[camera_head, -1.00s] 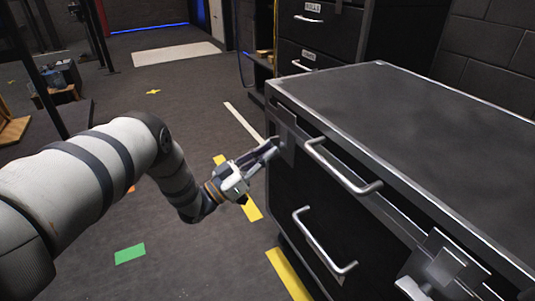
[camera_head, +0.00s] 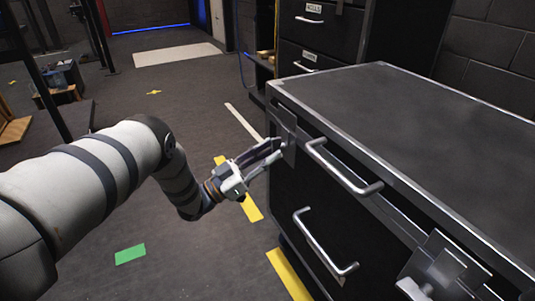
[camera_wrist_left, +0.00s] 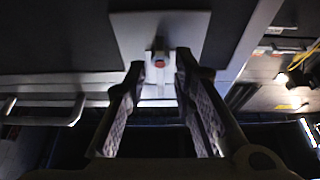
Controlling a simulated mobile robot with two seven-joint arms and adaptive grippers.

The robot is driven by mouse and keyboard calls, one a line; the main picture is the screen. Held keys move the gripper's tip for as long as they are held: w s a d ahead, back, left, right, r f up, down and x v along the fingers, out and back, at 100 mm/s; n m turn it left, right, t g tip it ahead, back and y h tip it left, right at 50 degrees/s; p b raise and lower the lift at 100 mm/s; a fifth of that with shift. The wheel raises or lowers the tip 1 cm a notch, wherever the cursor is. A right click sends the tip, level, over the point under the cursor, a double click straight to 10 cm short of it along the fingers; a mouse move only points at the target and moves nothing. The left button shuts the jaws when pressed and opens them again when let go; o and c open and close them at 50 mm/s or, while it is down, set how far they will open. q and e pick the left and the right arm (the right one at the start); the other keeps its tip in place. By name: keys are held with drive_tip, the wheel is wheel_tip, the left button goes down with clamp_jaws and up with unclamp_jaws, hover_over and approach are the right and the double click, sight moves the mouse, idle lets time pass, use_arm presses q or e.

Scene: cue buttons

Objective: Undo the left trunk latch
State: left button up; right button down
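The black trunk (camera_head: 430,130) with metal edging stands at the right in the head view. Its left latch (camera_head: 288,128) is a grey plate at the left end of the front, near the lid edge. My left gripper (camera_head: 276,151) is open, with its fingertips at the lower part of this latch. In the left wrist view, the latch plate (camera_wrist_left: 160,25) and its small knob (camera_wrist_left: 158,53) lie just beyond and between the two spread fingers (camera_wrist_left: 160,68). I cannot tell whether a finger touches it. My right gripper is not in view.
The trunk front has an upper handle (camera_head: 343,168) and a lower handle (camera_head: 325,242). A right latch (camera_head: 440,270) is at the lower right. A dark drawer cabinet (camera_head: 318,35) stands behind. The floor left of the trunk is mostly clear, with tape marks.

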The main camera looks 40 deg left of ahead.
use_arm(q)
drive_tip(key=v, duration=1.2)
